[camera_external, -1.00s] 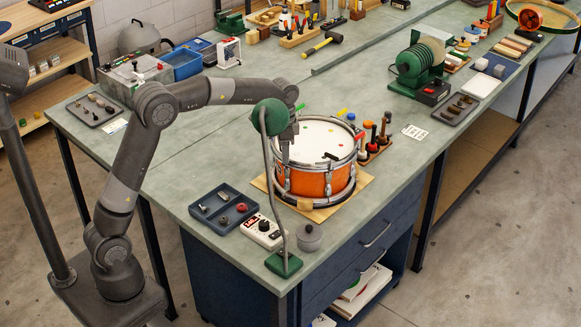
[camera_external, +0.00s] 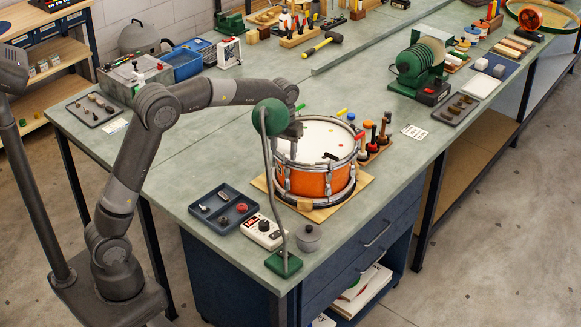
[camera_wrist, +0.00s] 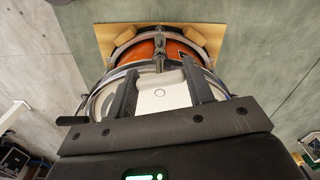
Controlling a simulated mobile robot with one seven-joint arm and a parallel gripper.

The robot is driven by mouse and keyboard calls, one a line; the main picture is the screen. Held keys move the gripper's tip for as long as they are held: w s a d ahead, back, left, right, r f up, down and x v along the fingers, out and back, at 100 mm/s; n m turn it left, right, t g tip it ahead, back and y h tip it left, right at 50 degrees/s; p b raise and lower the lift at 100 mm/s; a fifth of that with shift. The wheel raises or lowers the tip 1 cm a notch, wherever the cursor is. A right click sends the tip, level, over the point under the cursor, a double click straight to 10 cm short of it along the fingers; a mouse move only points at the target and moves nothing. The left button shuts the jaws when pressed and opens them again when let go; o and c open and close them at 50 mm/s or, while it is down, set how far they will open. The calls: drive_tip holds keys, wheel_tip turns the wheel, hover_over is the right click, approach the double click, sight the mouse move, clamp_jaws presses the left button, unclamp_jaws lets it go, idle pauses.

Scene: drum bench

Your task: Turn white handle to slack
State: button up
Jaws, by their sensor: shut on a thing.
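An orange snare drum (camera_external: 312,184) with a white head and metal hoops sits on a wooden board (camera_external: 330,207). In the wrist view the drum's orange shell (camera_wrist: 150,50) and hoop show beyond my fingers. My gripper (camera_external: 291,144) is at the drum's near-left rim, partly behind the green lamp head. In the wrist view my gripper (camera_wrist: 160,92) has a finger on each side of a pale white block with a small round mark, the white handle (camera_wrist: 165,83), and is shut on it. A metal tension fitting (camera_wrist: 159,64) shows just past the handle. The handle is not distinct in the external view.
A green lamp (camera_external: 271,118) on a thin stem stands close in front of my gripper. A dark parts tray (camera_external: 222,208), a white meter (camera_external: 263,231) and a small grey pot (camera_external: 308,237) stand near the front edge. Upright tools (camera_external: 377,135) stand right of the drum.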

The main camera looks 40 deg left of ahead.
drive_tip(key=n, duration=0.4)
drive_tip(key=shift+n, duration=0.3)
drive_tip(key=n, duration=0.3)
drive_tip(key=shift+n, duration=0.4)
drive_tip(key=n, duration=0.8)
drive_tip(key=shift+c, duration=0.2)
drive_tip(key=n, duration=0.3)
drive_tip(key=shift+n, duration=0.3)
drive_tip(key=n, duration=0.4)
drive_tip(key=shift+n, duration=0.3)
drive_tip(key=shift+o, duration=0.2)
drive_tip(key=n, duration=0.5)
drive_tip(key=shift+d, duration=0.1)
drive_tip(key=shift+n, duration=1.6)
drive_tip(key=shift+c, duration=0.2)
